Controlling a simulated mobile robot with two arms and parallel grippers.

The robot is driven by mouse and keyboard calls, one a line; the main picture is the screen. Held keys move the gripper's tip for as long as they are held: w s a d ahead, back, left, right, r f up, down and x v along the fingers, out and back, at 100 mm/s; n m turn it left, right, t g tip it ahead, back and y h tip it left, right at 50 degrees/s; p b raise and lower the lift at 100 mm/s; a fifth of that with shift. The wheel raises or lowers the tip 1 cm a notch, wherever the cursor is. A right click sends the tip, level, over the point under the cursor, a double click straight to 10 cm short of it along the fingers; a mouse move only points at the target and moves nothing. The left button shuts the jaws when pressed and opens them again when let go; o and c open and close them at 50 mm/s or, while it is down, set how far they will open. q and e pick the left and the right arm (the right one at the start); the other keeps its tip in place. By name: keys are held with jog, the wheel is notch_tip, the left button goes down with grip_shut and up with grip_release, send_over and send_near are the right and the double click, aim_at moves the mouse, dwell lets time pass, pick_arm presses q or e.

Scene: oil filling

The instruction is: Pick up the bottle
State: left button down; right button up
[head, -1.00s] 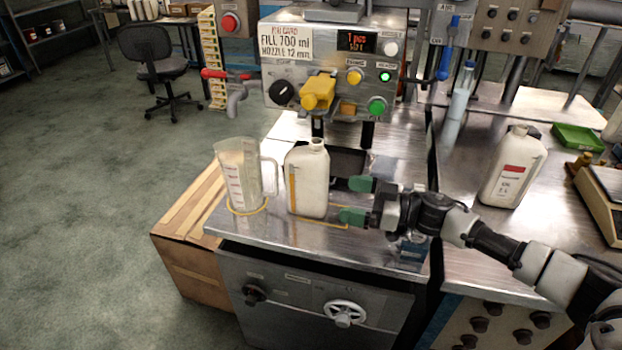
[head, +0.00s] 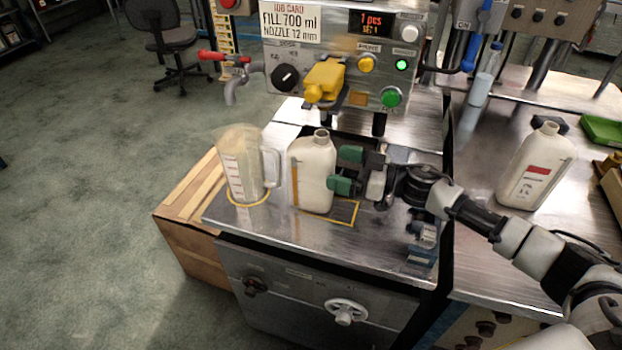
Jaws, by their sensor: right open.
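A white bottle (head: 313,178) with a clear level strip stands upright on the metal bench top (head: 300,228), partly inside a yellow outlined square. My right gripper (head: 347,170) is open just to the right of this bottle. Its green fingertips are close to the bottle's right side; I cannot tell whether they touch it. A second white bottle (head: 537,168) with a red label stands on the right-hand bench, well away from the gripper. My left gripper does not show.
A clear measuring jug (head: 241,170) stands close to the left of the near bottle. The filling machine (head: 340,62) with its yellow nozzle cover (head: 324,80) rises behind. A green tray (head: 603,131) lies at far right.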

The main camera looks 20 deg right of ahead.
aim_at(318, 164)
jog(key=shift+s+f+p+x, duration=0.15)
jog(key=shift+p+x, duration=0.05)
jog(key=shift+x, duration=1.15)
jog(key=shift+s+f+p+x, duration=0.1)
jog(key=shift+f+p+x, duration=0.1)
jog(key=shift+x, duration=1.15)
jog(key=shift+a+r, duration=0.1)
jog(key=shift+a, duration=0.05)
grip_shut()
jog(key=shift+r, duration=0.1)
